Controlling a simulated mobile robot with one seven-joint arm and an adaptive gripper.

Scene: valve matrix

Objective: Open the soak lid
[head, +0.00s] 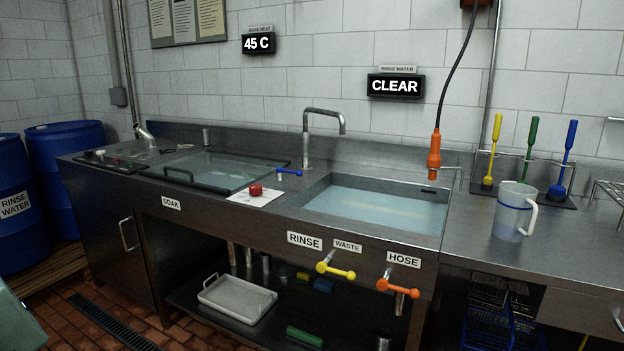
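The soak lid (222,171) is a clear panel with a dark frame, set in the steel counter at the left of the middle in the head view. It lies flat over the soak basin and looks shut. A dark bar handle (178,174) sits at its left front edge. The SOAK label (171,203) is on the counter's front face below it. My gripper is not in view, so its place and state are not shown.
A red knob (255,190) and a blue lever (289,172) stand right of the lid. The rinse basin (378,205) holds water, with a faucet (323,112) behind. Yellow (336,270) and orange (397,287) valve handles stick out in front. Blue drums (62,150) stand left.

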